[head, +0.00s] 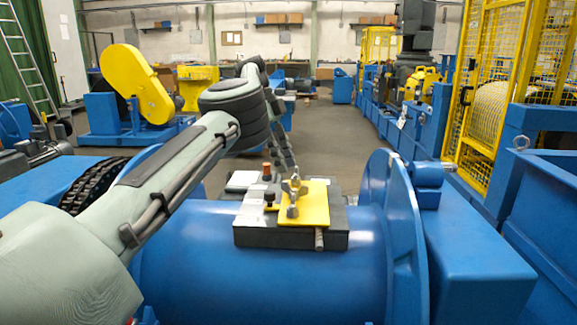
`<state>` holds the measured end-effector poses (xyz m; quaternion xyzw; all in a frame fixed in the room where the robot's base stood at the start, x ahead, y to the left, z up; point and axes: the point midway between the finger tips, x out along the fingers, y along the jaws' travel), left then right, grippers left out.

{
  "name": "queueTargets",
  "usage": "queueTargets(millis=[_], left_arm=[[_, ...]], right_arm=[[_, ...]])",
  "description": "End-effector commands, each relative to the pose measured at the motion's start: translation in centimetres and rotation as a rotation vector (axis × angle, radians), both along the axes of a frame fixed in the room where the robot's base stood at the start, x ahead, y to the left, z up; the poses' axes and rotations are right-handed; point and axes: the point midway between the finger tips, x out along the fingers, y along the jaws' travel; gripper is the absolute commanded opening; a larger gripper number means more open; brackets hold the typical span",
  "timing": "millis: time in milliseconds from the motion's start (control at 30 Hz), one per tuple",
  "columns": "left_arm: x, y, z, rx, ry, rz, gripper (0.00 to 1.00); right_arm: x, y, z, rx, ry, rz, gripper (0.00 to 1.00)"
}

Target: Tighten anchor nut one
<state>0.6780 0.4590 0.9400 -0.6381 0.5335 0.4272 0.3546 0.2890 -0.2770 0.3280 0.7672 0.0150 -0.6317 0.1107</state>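A dark grey block (262,238) lies on top of a blue drum (265,275) in the middle of the head view. A yellow plate (316,203) rests on the block. Grey nut-like fittings stand on the plate, one near its front left (292,211). I cannot tell which one is anchor nut one. My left arm reaches over from the left and bends down behind the block. My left gripper (291,176) is at the plate's rear left edge, small and partly merged with the fittings, so its fingers and any contact are unclear. My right gripper is not seen.
Brown-topped (267,171) and dark (269,198) pegs stand left of the plate. A short rod (319,238) sticks out at the block's front. A blue flange (402,235) rises at the drum's right. A black chain (92,185) lies at left. Open floor (340,130) stretches behind.

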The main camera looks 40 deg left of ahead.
Motion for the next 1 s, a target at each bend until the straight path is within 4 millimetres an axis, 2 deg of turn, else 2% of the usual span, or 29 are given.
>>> queueTargets(millis=[400,1000], left_arm=[[-1.2,0.9,2.5,0.000,-0.001,0.004,0.29],[-1.2,0.8,2.4,0.008,0.001,0.000,0.29]], right_arm=[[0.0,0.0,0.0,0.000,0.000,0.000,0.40],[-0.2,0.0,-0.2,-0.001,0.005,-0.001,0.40]])
